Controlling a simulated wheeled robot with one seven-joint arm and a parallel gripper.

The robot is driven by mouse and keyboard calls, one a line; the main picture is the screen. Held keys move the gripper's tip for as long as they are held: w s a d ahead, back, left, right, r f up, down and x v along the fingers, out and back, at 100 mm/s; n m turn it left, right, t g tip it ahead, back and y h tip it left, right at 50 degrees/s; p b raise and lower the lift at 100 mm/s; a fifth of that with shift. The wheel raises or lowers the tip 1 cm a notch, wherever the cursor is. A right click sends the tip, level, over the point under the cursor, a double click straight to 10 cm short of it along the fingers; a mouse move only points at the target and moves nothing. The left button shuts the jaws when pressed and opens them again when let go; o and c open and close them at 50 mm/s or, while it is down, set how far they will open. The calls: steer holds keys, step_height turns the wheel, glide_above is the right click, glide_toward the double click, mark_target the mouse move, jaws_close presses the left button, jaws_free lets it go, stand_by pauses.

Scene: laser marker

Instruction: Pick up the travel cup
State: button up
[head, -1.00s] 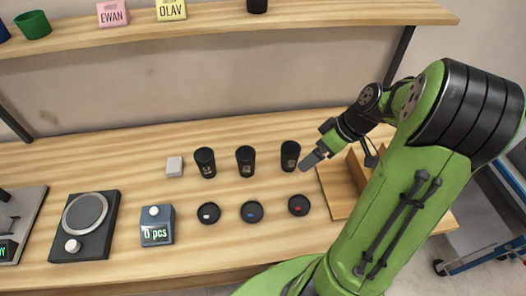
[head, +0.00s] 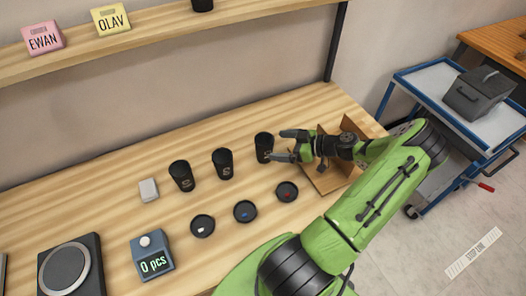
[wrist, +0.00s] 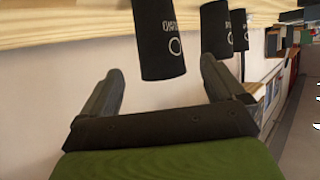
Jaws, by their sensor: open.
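Three black travel cups stand upright in a row on the wooden table: a left cup (head: 181,175), a middle cup (head: 222,163) and a right cup (head: 264,147). Each has a small pale marking. My gripper (head: 284,145) is open at the right cup, its fingers pointing left towards it. In the wrist view, the nearest cup (wrist: 158,40) stands ahead of and between the two fingertips (wrist: 161,72). Two more cups show behind it. I cannot tell whether the fingers touch the cup.
Three black lids (head: 245,211) lie in front of the cups. A counter reading 0 pcs (head: 152,257), a round-plated device (head: 68,270) and a small white block (head: 148,190) are to the left. A wooden stand (head: 325,181) is by my wrist. A shelf (head: 150,31) runs above.

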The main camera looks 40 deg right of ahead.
mark_target(264, 144)
steer(key=x, duration=0.7)
steer(key=shift+r, duration=0.15)
steer(key=c, duration=0.7)
